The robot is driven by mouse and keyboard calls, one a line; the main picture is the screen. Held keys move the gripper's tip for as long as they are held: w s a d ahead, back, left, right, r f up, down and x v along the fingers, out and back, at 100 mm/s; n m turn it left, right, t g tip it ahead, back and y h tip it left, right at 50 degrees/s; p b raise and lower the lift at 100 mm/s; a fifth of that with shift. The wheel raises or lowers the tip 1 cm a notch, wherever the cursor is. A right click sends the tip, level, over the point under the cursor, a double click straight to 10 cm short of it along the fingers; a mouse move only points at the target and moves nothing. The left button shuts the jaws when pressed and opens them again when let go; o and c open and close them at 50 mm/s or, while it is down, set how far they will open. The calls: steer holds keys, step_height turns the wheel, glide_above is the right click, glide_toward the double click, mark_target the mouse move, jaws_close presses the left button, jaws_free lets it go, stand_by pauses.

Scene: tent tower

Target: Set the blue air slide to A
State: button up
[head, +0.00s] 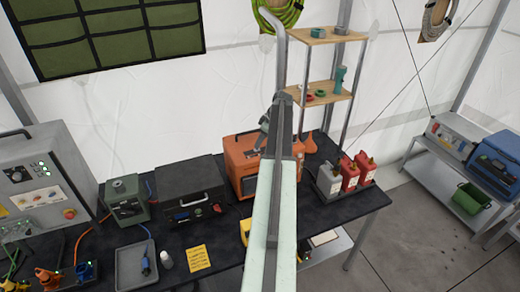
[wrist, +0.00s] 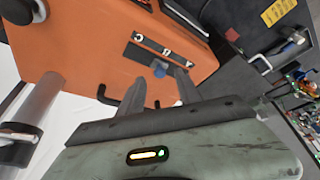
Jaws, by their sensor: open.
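The blue air slide (wrist: 159,68) is a small blue knob on a dark strip on the face of an orange box (wrist: 95,55). White marks stand along the strip (wrist: 185,62); they are too small to read surely. My gripper (wrist: 160,80) is open, its two fingers pointing at the face, one on either side of the blue knob. I cannot tell whether they touch it. In the head view the orange box (head: 240,160) stands on the black bench, partly hidden by my arm, and the slide is not visible there.
Black handles jut from the orange box. A black case (head: 190,192) stands left of it, red and white bottles (head: 348,175) right. A wooden shelf unit (head: 328,91) rises behind. A grey tray (head: 136,264) and yellow card (head: 198,259) lie on the black bench (head: 365,205).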

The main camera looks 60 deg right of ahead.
steer(key=b+x, duration=0.1)
steer(key=x, duration=0.1)
steer(key=shift+w+f, duration=0.1)
steer(key=shift+f, duration=0.15)
steer(key=shift+r, duration=0.15)
jaws_close()
stand_by(1.0)
